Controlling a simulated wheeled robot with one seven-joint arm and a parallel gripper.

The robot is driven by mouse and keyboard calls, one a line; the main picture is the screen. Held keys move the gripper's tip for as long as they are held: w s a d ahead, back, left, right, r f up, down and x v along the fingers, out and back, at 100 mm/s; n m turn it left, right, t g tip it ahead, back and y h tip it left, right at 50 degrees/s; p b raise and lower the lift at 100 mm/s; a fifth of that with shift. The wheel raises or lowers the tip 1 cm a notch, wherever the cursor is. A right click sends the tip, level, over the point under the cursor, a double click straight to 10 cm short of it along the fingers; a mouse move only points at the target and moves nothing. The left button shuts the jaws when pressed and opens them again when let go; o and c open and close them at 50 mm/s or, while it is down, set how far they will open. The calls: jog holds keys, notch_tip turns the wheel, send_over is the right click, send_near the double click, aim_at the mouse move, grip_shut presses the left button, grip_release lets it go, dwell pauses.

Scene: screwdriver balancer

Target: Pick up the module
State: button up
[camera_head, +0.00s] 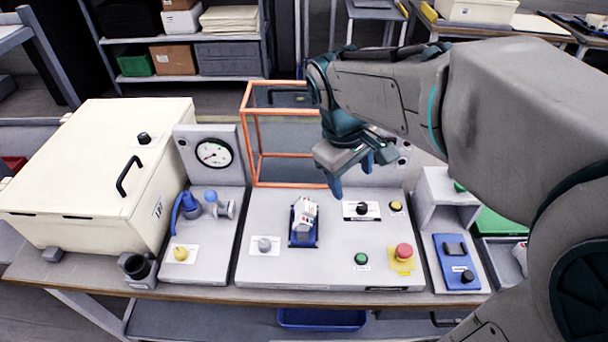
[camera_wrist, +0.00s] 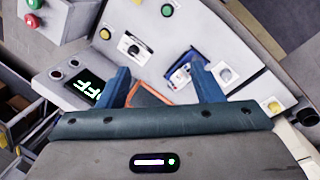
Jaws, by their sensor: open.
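The module (camera_head: 305,213) is a small white and grey block. It sits tilted in a blue cradle (camera_head: 304,240) near the middle of the grey bench panel (camera_head: 330,268). In the wrist view the module (camera_wrist: 179,77) shows beyond my fingers, close to the right finger, partly hidden by it. My gripper (camera_head: 352,178) is above and to the right of the module in the head view, apart from it, with its fingers pointing down. In the wrist view my gripper (camera_wrist: 161,70) has its two blue fingers spread wide with nothing between them.
An orange-framed clear box (camera_head: 252,150) stands behind the panel. Knobs and buttons surround the cradle, including a red mushroom button (camera_head: 403,252) and a green button (camera_head: 361,258). A gauge unit (camera_head: 213,153) and a cream case (camera_head: 100,165) stand at the left.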

jog(key=w+a+f+n+g+h+b, duration=0.1)
jog(key=w+a+f+n, duration=0.2)
jog(key=w+a+n, duration=0.3)
jog(key=n+h+b, duration=0.1)
jog(key=n, duration=0.2)
send_near(305, 205)
jog(key=shift+n, duration=0.3)
jog(key=shift+p+x, duration=0.9)
jog(key=shift+x, duration=3)
jog(key=shift+r, duration=0.1)
grip_shut()
